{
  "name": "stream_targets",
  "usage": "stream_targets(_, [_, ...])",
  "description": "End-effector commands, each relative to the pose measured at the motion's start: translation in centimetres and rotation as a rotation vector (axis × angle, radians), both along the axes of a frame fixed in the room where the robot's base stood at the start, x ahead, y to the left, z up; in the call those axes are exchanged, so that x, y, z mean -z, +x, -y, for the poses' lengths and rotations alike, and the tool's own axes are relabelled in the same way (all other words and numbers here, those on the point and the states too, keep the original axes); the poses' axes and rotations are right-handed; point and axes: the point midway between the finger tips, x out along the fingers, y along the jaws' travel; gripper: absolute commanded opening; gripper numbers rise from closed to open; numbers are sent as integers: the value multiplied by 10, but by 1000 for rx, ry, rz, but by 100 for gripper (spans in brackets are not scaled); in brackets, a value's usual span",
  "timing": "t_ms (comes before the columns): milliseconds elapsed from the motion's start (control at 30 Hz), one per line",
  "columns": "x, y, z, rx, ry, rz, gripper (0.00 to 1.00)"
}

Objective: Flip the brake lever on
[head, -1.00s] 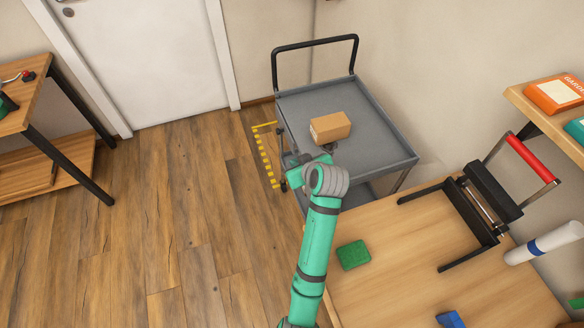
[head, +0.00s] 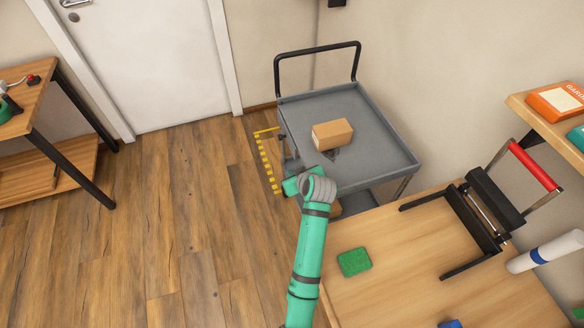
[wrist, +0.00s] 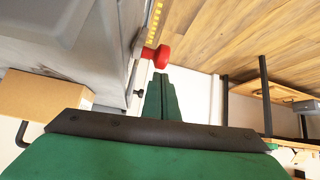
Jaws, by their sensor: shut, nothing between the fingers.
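The grey cart (head: 398,160) stands against the wall beyond the table. In the wrist view a red knob (wrist: 158,56), seemingly the end of the brake lever, sticks out beside the cart's side. My gripper (wrist: 161,78) is shut and empty, its green fingertips just short of the knob in that picture. I cannot tell whether they touch it. In the head view my gripper (head: 290,184) is at the cart's near left corner, and the red knob is hidden there. The lever's exact position cannot be told.
A cardboard box (head: 332,134) lies on the cart's top. Yellow striped floor marking (head: 265,163) runs along the cart's left side. The wooden table (head: 400,265) with a green block (head: 354,262) is right of my arm. Open floor lies to the left.

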Motion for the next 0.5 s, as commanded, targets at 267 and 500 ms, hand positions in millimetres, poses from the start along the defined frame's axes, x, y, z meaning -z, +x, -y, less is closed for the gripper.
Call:
stream_targets(267, [4,-8,8,5,0,1,0])
stream_targets(500, [4,-8,8,5,0,1,0])
